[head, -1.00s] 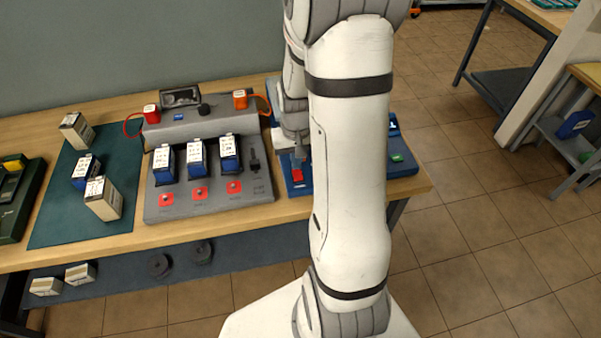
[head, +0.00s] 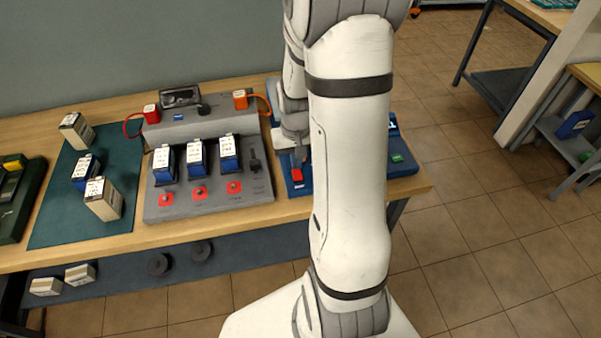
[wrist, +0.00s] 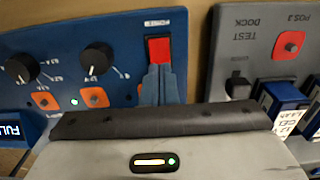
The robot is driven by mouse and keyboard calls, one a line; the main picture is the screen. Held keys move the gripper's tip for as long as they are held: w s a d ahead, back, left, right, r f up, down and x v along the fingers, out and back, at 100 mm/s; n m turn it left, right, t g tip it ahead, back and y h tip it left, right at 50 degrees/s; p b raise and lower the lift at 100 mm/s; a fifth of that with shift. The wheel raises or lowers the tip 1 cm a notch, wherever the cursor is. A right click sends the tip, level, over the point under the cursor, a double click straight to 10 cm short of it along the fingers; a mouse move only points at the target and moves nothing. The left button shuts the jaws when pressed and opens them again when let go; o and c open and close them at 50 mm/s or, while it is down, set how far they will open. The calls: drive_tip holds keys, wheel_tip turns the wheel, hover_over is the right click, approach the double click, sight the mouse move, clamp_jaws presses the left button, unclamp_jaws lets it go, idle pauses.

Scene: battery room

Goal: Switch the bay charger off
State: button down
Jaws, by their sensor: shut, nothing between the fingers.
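The charger is a blue panel (wrist: 118,58) with black knobs, orange buttons and a lit green lamp; it also shows in the head view (head: 408,182), largely behind my arm. Its red power switch (wrist: 159,49) sits under a "POWER" label in the wrist view, and in the head view (head: 297,175) it shows beside my arm. My gripper (wrist: 158,70) is shut and empty, its fingertips at the near edge of the switch. The fingers overlap part of it in the picture; I cannot tell whether they touch it or which way it is rocked.
A grey test dock (head: 210,207) with several blue batteries and red buttons stands just left of the charger. A green mat (head: 60,228) with battery packs lies further left. The wooden bench (head: 30,259) ends right of the charger, with open floor beyond.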

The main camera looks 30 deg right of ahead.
drive_tip(key=shift+f+b, duration=0.8)
drive_tip(key=shift+f, duration=0.15)
idle(0.6)
drive_tip(key=shift+r+p, duration=2.55)
drive_tip(key=shift+r, duration=1.05)
drive_tip(key=s+a+r+n+t, duration=0.1)
drive_tip(key=s+a+r, duration=0.4)
drive_tip(key=r, duration=0.3)
drive_tip(key=s+a+r+n+t+b, duration=0.1)
drive_tip(key=s+a+r+n+t, duration=0.1)
drive_tip(key=s+a+r, duration=0.4)
drive_tip(key=shift+s+a+r, duration=0.3)
drive_tip(key=shift+s+r, duration=0.5)
drive_tip(key=shift+r, duration=0.25)
